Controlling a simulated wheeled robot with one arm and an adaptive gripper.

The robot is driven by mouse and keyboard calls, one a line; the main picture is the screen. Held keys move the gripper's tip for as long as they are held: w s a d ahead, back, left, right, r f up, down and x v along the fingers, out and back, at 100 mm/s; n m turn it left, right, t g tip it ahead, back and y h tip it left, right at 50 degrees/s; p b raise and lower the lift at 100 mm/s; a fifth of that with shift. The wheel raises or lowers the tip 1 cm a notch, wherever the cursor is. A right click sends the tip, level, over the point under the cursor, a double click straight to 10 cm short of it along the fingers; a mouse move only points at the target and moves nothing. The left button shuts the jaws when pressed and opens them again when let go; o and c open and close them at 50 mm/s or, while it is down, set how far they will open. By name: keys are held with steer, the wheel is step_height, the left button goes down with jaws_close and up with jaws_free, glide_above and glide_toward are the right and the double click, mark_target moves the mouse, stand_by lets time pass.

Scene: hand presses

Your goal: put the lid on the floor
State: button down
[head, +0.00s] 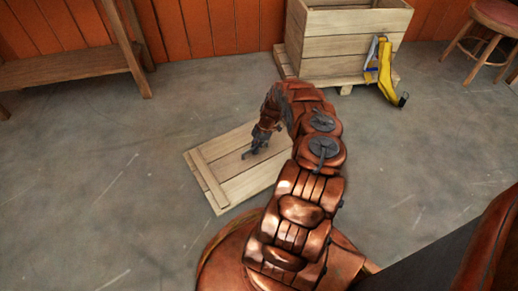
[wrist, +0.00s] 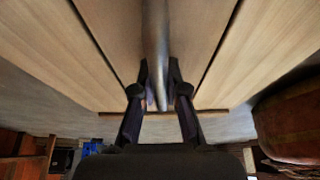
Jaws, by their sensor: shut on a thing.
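The lid (head: 222,185) is a flat panel of pale wooden planks with a cross batten at its left end. It lies roughly level, low over the grey floor in the middle of the head view; I cannot tell whether it touches the floor. Its planks fill the upper part of the wrist view (wrist: 60,50). My gripper (head: 254,150) is at the lid's middle, shut on the grey metal handle (wrist: 155,45), which runs between the two fingers in the wrist view (wrist: 160,92). My arm hides the lid's right end.
An open wooden crate (head: 355,45) stands on a low pallet at the back right. A yellow and blue tool (head: 384,72) leans against it. A wooden bench (head: 75,68) is at the back left, a red-topped stool (head: 497,15) at the far right. The concrete floor (head: 90,180) at left is clear.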

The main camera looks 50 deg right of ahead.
steer(key=shift+f+b, duration=1.1)
steer(key=shift+f, duration=0.6)
steer(key=c, duration=1.2)
jaws_free()
